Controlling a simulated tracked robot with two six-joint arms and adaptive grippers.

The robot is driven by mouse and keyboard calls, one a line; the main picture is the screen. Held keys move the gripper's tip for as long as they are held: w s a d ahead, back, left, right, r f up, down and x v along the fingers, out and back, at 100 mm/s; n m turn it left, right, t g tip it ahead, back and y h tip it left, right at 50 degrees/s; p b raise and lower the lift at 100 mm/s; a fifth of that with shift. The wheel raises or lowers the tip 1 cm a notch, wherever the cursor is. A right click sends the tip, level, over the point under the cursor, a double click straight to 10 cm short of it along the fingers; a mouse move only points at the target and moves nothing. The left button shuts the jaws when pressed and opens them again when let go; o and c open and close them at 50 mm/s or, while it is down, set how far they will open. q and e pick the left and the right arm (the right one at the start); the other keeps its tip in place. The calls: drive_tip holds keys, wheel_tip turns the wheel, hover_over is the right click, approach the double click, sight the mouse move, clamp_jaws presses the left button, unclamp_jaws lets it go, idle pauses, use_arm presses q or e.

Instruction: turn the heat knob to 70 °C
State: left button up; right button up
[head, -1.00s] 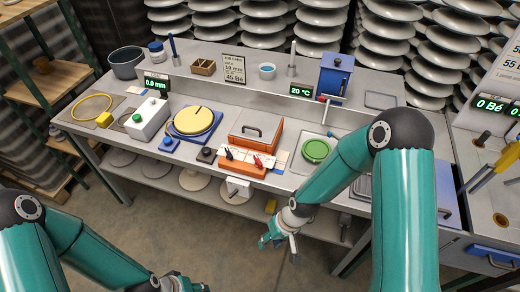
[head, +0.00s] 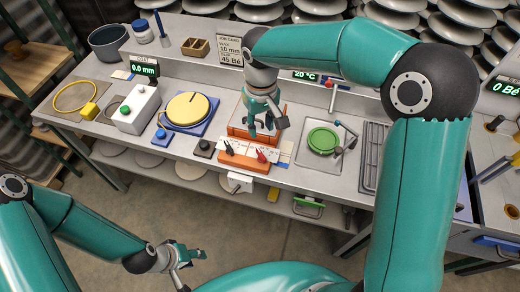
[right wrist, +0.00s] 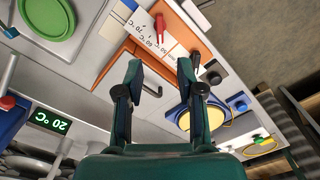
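An orange unit (head: 245,163) stands at the front edge of the bench, with a white scale strip and °C markings. A red pointer-like knob (head: 262,155) and a black one (head: 228,146) sit on it. In the right wrist view the red knob (right wrist: 160,27) and black knob (right wrist: 195,62) show beyond the fingers. The display (head: 305,76) reads 20 °C. My right gripper (head: 264,128) is open and empty, hanging above the orange box behind the scale. My left gripper (head: 188,264) looks open and empty, low in front of the bench.
A yellow disc on a blue base (head: 187,109) and a white box with a green button (head: 137,110) stand to the left. A green round dish (head: 323,140) lies in a tray to the right. Insulator stacks (head: 440,28) fill the back.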

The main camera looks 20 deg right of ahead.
sight(261, 153)
wheel_tip(261, 153, down, 12)
drive_tip(key=shift+f+p, duration=0.2)
drive_tip(key=shift+p, duration=0.5)
